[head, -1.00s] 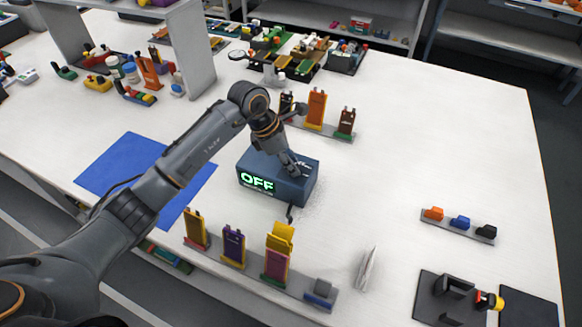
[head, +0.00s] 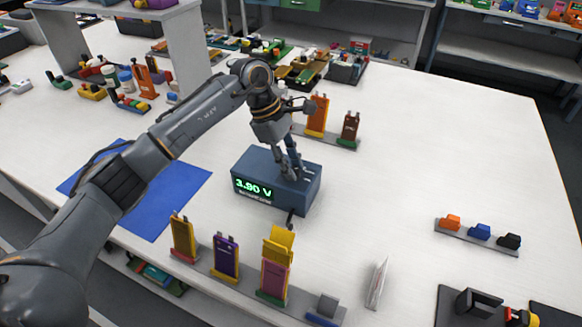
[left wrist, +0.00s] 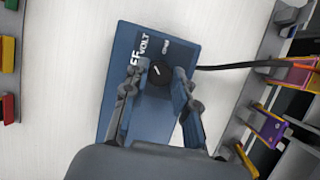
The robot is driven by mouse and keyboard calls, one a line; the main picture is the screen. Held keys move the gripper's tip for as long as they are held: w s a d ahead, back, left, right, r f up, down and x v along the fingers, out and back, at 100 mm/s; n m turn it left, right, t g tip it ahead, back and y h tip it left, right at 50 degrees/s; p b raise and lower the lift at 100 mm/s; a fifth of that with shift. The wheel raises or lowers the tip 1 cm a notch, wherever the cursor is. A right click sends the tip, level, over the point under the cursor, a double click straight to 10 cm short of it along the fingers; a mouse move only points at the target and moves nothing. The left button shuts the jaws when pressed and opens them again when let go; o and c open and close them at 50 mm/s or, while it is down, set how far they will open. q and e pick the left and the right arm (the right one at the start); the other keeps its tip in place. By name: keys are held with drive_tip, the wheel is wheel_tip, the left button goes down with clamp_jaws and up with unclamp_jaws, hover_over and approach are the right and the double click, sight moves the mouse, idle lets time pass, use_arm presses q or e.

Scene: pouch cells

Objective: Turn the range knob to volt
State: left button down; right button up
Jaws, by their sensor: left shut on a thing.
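The blue meter box (head: 262,165) stands on the white table, and its green display (head: 252,188) reads 3.90 V. The left wrist view shows the box top (left wrist: 125,45) with a VOLT label and other partly covered lettering. The dark round range knob (left wrist: 160,71) has a light pointer mark; its exact aim is hard to tell. My left gripper (head: 293,174) reaches down onto the box top. In the left wrist view its fingers (left wrist: 158,74) are closed on the knob from both sides. My right gripper is not in view.
Several pouch cells, including a purple one (head: 226,257), stand in a grey rack in front of the meter. More cells, including an orange one (head: 317,117), stand behind it. A blue mat (head: 140,190) lies left. The table's right side is largely clear.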

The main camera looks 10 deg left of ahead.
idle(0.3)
use_arm(q)
drive_tip(key=c, duration=1)
unclamp_jaws()
drive_tip(key=shift+c, duration=0.2)
drive_tip(key=shift+r, duration=0.1)
drive_tip(key=v, duration=1.1)
drive_tip(key=shift+r, duration=0.4)
drive_tip(key=shift+w, duration=0.15)
